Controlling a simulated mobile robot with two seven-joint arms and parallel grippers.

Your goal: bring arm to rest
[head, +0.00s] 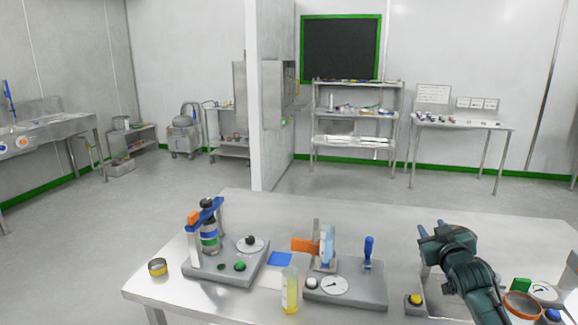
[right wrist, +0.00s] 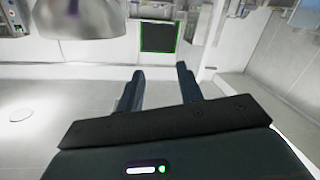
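My right arm reaches in from the lower right of the head view, above the right part of the steel table (head: 450,207). Its gripper (head: 432,232) is raised over the table and points away toward the back of the room. In the right wrist view the two dark fingers of the right gripper (right wrist: 160,84) stand apart with nothing between them. The gripper is open and empty, and touches nothing that I can see. My left arm and left gripper are not in view.
On the table stand a device with a dark bottle (head: 209,232), a grey fixture (head: 352,289) with a dial, a yellow vial (head: 290,292) and a yellow-black ring (head: 158,267). An orange-rimmed ring (head: 522,306) lies close by my right arm. The table's back right is clear.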

